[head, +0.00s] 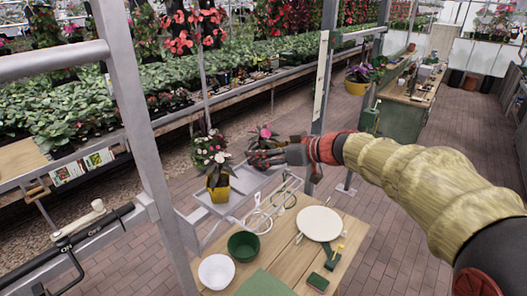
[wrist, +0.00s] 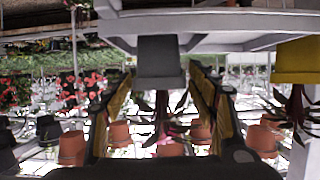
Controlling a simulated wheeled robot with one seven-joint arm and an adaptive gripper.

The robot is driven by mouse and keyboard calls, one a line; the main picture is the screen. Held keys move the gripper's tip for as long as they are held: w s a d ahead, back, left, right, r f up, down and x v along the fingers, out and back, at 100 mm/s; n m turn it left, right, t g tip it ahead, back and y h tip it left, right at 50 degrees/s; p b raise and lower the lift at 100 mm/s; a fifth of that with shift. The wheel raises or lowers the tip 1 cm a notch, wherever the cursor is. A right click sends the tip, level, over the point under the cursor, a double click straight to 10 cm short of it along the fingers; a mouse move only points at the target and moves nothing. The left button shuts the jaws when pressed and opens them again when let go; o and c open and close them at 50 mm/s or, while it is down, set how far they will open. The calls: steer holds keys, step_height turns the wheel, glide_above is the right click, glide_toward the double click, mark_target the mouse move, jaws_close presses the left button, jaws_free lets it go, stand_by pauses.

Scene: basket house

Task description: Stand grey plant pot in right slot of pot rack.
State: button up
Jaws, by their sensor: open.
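The grey plant pot (wrist: 158,58) shows in the wrist view, which looks upside down. It appears upright with its base against the pale grey rack (wrist: 215,22), and its plant hangs down in the picture. My gripper (wrist: 161,76) is open, with one finger on each side of the pot; contact cannot be told. In the head view my gripper (head: 268,157) is at the right part of the pot rack (head: 212,208) and hides most of the grey pot. A yellow pot (head: 218,192) with white and pink flowers stands in the rack's left part.
A wooden table (head: 310,272) in front holds a white plate (head: 318,223), a green bowl (head: 243,246), a white bowl (head: 216,271) and small tools. Grey metal posts (head: 125,75) stand close at left. Brick floor is clear at right.

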stand_by(0.3)
steer(key=shift+d+r, duration=0.15)
steer(key=shift+r, duration=0.05)
steer(key=v, duration=1.1)
steer(key=shift+s+d+r+b, duration=0.15)
steer(key=shift+s+d+b, duration=0.05)
steer(key=shift+s+b, duration=0.1)
steer(key=d+r+m+t+h, duration=0.6)
steer(key=d+r+t+h, duration=0.1)
steer(key=d+r+t, duration=0.15)
steer(key=s+d+f+m+g+h, duration=0.2)
steer(key=s+d+f+m+h, duration=0.1)
steer(key=s+d+h, duration=0.3)
steer(key=s+a+f+g+y, duration=0.1)
steer(key=s+f+g, duration=0.3)
steer(key=s+f, duration=0.7)
steer(key=s+a+f+m+g+y, duration=0.1)
steer(key=s+f+g, duration=0.4)
steer(key=s+f, duration=0.5)
steer(key=s+a, duration=0.1)
steer(key=s, duration=0.3)
steer(key=shift+s+a+f, duration=0.15)
steer(key=shift+a+f, duration=0.25)
